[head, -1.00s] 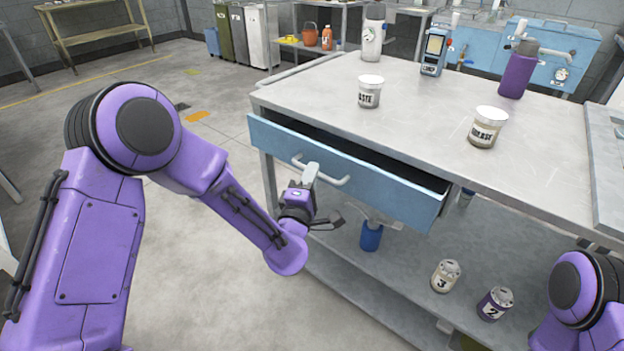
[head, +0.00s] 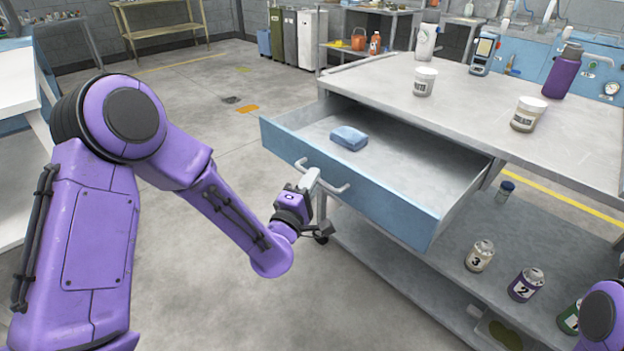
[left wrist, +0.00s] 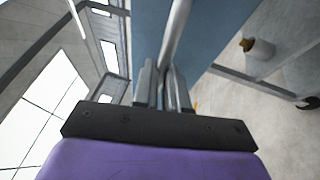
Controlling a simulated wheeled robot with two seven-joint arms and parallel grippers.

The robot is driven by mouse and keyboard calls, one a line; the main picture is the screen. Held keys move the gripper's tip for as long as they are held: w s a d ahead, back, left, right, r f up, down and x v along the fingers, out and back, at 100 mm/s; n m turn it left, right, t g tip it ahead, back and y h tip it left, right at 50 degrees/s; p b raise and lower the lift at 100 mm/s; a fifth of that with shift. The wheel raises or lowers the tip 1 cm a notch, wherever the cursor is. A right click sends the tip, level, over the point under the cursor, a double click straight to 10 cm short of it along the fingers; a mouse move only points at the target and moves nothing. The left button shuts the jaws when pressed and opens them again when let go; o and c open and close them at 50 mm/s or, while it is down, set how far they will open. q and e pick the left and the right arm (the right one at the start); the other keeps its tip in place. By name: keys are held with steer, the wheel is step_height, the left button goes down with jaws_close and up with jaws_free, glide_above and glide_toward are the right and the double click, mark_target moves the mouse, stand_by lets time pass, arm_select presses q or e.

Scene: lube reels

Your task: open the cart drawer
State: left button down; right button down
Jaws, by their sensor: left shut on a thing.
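The cart drawer (head: 400,205) has a blue front and stands well out from under the cart's grey top in the head view. A blue block-like item (head: 348,138) lies inside it. The white bar handle (head: 338,188) runs along the drawer front. My left gripper (head: 311,178) is shut on the handle near its left end. In the left wrist view the handle (left wrist: 177,38) runs between the fingers (left wrist: 163,88), against the blue drawer front (left wrist: 215,30). My right gripper is not in view; only part of my right arm shows at the lower right.
The cart top (head: 460,95) carries two labelled jars, a white bottle, a handheld meter and a purple bottle (head: 563,72). Several cans (head: 479,256) stand on the lower shelf. The floor (head: 215,250) in front of the drawer is clear.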

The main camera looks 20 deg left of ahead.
arm_select(q)
steer(key=shift+s+a, duration=0.1)
steer(key=shift+s, duration=0.3)
steer(key=c, duration=1.2)
jaws_free()
steer(key=s, duration=0.3)
steer(key=s+f, duration=0.1)
steer(key=s, duration=0.3)
steer(key=s+p, duration=0.1)
steer(key=s, duration=0.2)
steer(key=shift+s+a+f, duration=0.1)
steer(key=shift+s+f, duration=0.05)
steer(key=shift+f, duration=0.25)
